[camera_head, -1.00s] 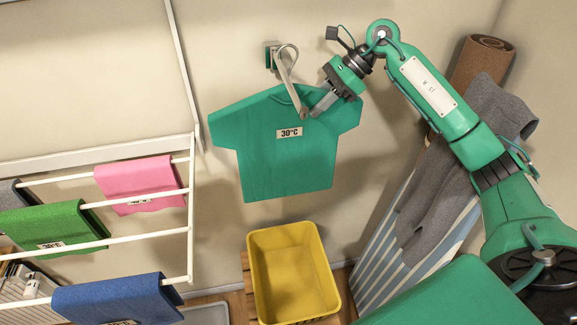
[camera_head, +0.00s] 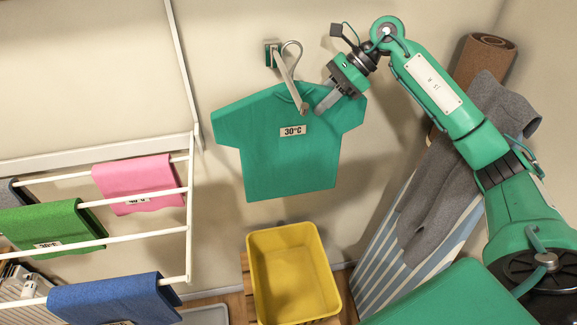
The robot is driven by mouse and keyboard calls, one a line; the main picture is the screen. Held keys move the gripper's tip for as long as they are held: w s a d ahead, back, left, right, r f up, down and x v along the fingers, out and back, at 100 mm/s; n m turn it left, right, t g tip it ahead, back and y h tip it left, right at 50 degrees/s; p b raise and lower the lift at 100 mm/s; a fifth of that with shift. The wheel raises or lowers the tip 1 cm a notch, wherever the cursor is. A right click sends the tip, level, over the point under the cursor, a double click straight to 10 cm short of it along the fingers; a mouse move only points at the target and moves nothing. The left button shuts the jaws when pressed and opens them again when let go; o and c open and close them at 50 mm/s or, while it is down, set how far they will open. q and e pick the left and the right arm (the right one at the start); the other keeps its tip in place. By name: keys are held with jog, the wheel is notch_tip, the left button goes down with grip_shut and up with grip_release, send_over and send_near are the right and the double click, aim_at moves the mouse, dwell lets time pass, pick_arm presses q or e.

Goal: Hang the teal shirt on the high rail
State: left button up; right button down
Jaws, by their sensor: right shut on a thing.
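The teal shirt (camera_head: 285,160) with a "30°C" label hangs spread out in front of the wall, in the middle of the head view. A pale hanger hook (camera_head: 291,75) rises from its neckline. My right gripper (camera_head: 318,110) is shut at the shirt's upper right, by the collar; its fingertips are small, so I cannot tell if they hold cloth or hanger. A white drying rack (camera_head: 189,225) stands at the left with several rails; which one is the high rail I cannot tell. My left gripper is out of view.
Pink (camera_head: 138,180), green (camera_head: 40,225) and blue (camera_head: 115,300) cloths hang on the rack. A wall hook (camera_head: 271,55) is behind the hanger. A yellow basket (camera_head: 320,240) stands below. A striped ironing board (camera_head: 375,260) with a grey garment (camera_head: 440,185) leans at the right.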

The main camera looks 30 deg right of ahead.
jog(key=shift+s+d+b, duration=0.3)
jog(key=shift+d+b, duration=0.1)
jog(key=shift+d, duration=0.75)
jog(key=shift+s+d+b, duration=0.25)
jog(key=shift+d+b, duration=0.2)
jog(key=shift+d, duration=0.75)
jog(key=shift+s+d+b, duration=0.3)
jog(key=shift+d+b, duration=0.1)
jog(key=shift+d, duration=0.75)
